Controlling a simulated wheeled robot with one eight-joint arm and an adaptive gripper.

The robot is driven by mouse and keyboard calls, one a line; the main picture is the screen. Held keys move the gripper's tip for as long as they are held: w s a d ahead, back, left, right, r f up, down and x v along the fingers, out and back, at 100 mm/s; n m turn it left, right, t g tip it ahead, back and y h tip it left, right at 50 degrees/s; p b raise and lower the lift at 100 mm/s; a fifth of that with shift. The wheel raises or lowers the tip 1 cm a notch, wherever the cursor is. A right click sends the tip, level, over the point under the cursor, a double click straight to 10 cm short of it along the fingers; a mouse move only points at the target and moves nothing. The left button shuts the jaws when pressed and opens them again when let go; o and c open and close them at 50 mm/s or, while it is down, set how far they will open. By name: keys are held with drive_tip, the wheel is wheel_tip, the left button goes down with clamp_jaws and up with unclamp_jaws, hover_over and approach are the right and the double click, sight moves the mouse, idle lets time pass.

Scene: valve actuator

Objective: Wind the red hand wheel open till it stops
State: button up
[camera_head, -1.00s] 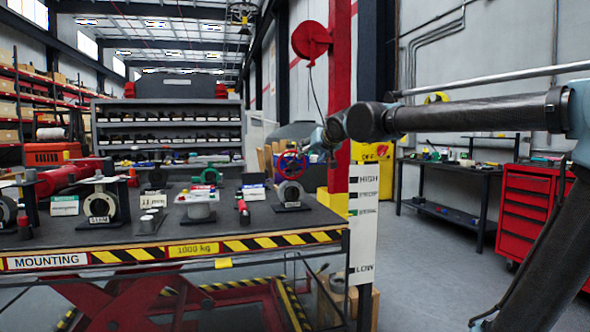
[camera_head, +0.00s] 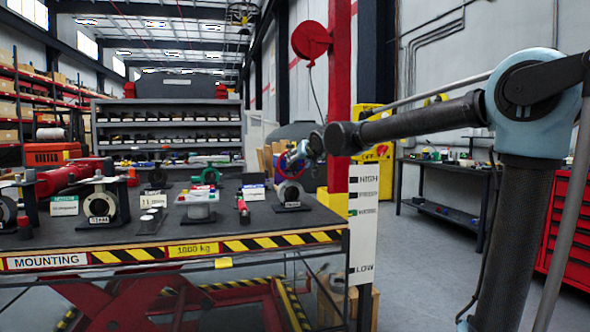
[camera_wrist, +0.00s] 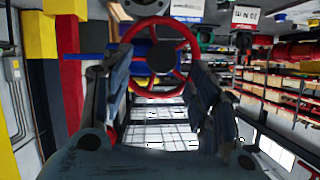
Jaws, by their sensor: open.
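The red hand wheel (camera_head: 288,168) stands at the right end of the bench, partly hidden by my gripper (camera_head: 306,150) in the head view. In the wrist view the red hand wheel (camera_wrist: 185,84) shows as a spoked ring with a dark hub. My gripper (camera_wrist: 160,70) is open, with one dark finger on each side of the picture and the wheel between and beyond them. I cannot tell whether either finger touches the rim. Below the wheel a grey valve body (camera_head: 290,195) stands on a dark base plate on the bench.
The bench (camera_head: 120,238) carries several valve parts and labelled boxes to the left of the wheel. A red post (camera_head: 340,100) and a white height scale (camera_head: 363,230) stand close to the right. Open floor lies between there and the red tool cabinet (camera_head: 565,225).

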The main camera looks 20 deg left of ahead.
sight(295, 165)
drive_tip(key=shift+x, duration=2.95)
drive_tip(key=shift+c, duration=0.5)
drive_tip(key=c, duration=1)
